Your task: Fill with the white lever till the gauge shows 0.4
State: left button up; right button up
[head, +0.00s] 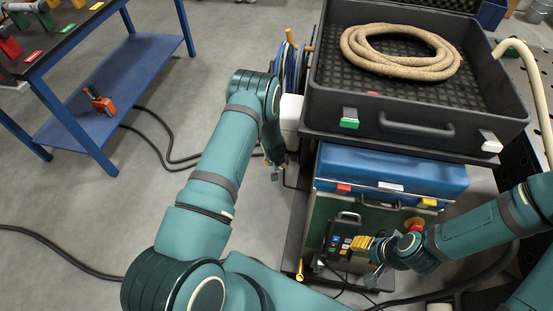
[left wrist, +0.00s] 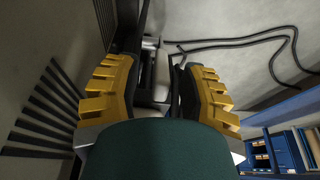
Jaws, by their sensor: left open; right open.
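I cannot clearly make out the white lever or the gauge in either view. My left gripper (left wrist: 160,66) is open, its two yellow ridged fingers wide apart. A pale and dark grey piece (left wrist: 161,78) shows between them; I cannot tell what it is or whether they touch it. In the head view my left gripper (head: 275,172) hangs low beside the cart, mostly hidden by its arm. My right gripper (head: 364,256) is open in front of the cart, near a dark panel with coloured buttons (head: 336,242).
A black tray (head: 330,85) holding a coiled beige hose (head: 400,52) tops the cart, above a blue case (head: 385,172). A white box (head: 291,112) is at the cart's left side. A blue-framed bench (head: 110,80) stands left. Black cables (head: 62,252) cross the otherwise open floor.

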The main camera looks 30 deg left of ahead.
pick_arm(q)
jog(key=a+v, duration=0.1)
jog(key=v, duration=1)
jog(key=shift+d+r, duration=0.3)
jog(key=shift+d, duration=0.2)
jog(key=shift+s, duration=0.15)
